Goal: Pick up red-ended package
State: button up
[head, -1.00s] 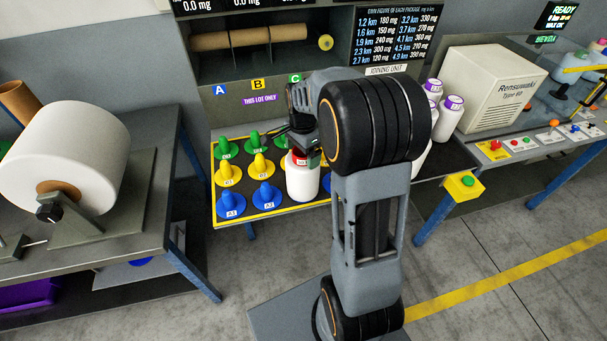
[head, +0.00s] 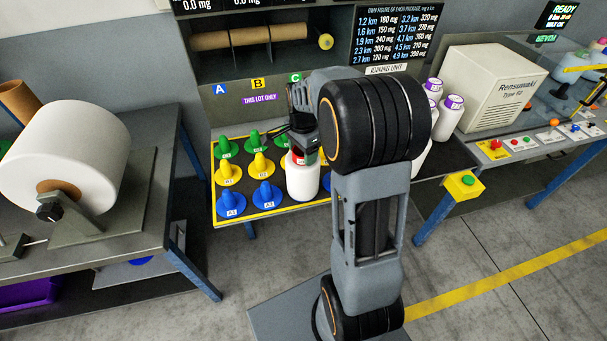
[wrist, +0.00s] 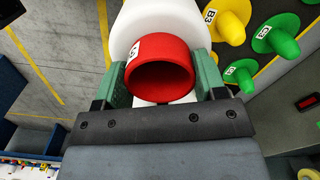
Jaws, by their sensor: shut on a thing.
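The red-ended package is a white yarn bobbin (head: 302,181) with a red end. It is upright at the front of the peg board (head: 247,219), in front of my arm. In the wrist view its red end (wrist: 161,70) carries a white label and sits between the green fingers of my gripper (wrist: 160,76). My gripper is shut on the red end from above. In the head view the gripper is partly hidden by my arm. I cannot tell whether the package's base touches the board or a peg.
Blue, yellow (head: 261,165) and green cone pegs stand on the board beside the package. Purple-ended white packages (head: 450,112) stand at the right near a beige machine (head: 489,86). A large white roll (head: 66,158) is on the left bench.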

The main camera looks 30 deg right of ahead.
jog(key=shift+c, duration=1.1)
notch_tip(320, 180, up, 10)
